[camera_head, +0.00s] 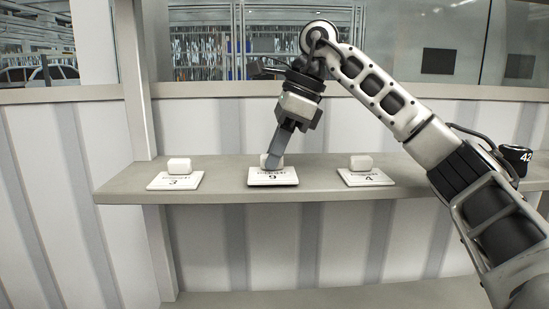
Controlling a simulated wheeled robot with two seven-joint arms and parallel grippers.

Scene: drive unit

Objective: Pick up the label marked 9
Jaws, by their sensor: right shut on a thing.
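The label marked 9 (273,179) is a white plate with a small white block as its handle (264,160). It is at the middle of the grey shelf (225,167), its print upside down in this view. My right gripper (271,162) points down at the block and is shut on it, hiding part of it. I cannot tell whether the plate touches the shelf or is slightly raised. My left gripper is not in view.
A label marked 3 (174,182) lies to the left and one marked 4 (366,178) to the right, each with a white block. A grey post (136,80) stands at the shelf's left. Bare shelf separates the labels.

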